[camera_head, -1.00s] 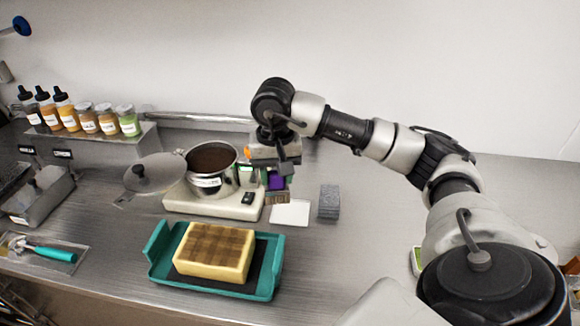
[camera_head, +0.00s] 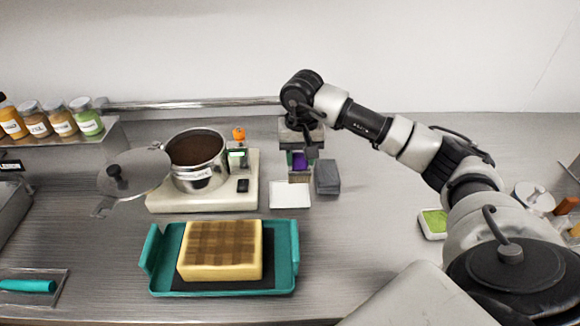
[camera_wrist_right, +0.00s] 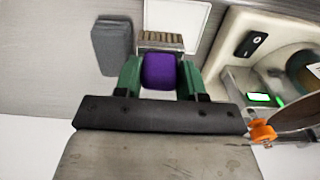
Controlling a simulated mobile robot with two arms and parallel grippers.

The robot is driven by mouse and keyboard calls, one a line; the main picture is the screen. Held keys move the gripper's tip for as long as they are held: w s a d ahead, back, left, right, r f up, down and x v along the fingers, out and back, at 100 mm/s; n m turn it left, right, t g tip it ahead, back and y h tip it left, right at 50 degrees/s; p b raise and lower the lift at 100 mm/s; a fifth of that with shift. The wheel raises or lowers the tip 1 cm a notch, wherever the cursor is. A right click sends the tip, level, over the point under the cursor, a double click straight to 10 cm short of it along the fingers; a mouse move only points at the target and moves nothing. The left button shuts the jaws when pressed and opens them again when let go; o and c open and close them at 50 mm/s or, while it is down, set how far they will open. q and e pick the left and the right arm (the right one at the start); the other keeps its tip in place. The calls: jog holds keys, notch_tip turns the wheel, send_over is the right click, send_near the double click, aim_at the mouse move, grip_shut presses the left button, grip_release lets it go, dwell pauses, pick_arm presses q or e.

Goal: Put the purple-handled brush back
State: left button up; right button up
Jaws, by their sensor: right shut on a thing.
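The purple-handled brush (camera_head: 299,161) hangs bristles-down in my right gripper (camera_head: 300,163), above the counter just left of a grey block. In the right wrist view its purple handle (camera_wrist_right: 159,71) sits between the two green fingers, with the tan bristles (camera_wrist_right: 160,41) beyond. A flat white square (camera_head: 290,195) lies in front of the brush; it also shows past the bristles in the wrist view (camera_wrist_right: 177,17). I cannot tell whether the bristles touch anything. My left gripper is not in view.
The grey block (camera_head: 327,177) stands close on the right. A pale hot plate (camera_head: 205,201) with a metal pot (camera_head: 197,163) is on the left.

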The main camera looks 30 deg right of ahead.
aim_at(289, 173)
jog(key=shift+w+a+f, duration=0.6)
jog(key=shift+w+a, duration=0.25)
jog(key=shift+w+f+p, duration=0.1)
jog(key=shift+f+p, duration=0.1)
jog(key=shift+p, duration=0.1)
notch_tip(289, 173, down, 3)
jog(key=shift+f+p, duration=0.15)
jog(key=shift+p, duration=0.55)
jog(key=shift+f, duration=0.25)
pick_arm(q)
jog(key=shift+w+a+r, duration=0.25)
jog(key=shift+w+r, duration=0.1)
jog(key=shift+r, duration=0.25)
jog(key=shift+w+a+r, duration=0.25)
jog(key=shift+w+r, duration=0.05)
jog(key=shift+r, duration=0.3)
pick_arm(e)
jog(key=shift+f, duration=0.1)
jog(key=shift+f, duration=0.1)
jog(key=o, duration=1)
jog(key=shift+c, duration=0.2)
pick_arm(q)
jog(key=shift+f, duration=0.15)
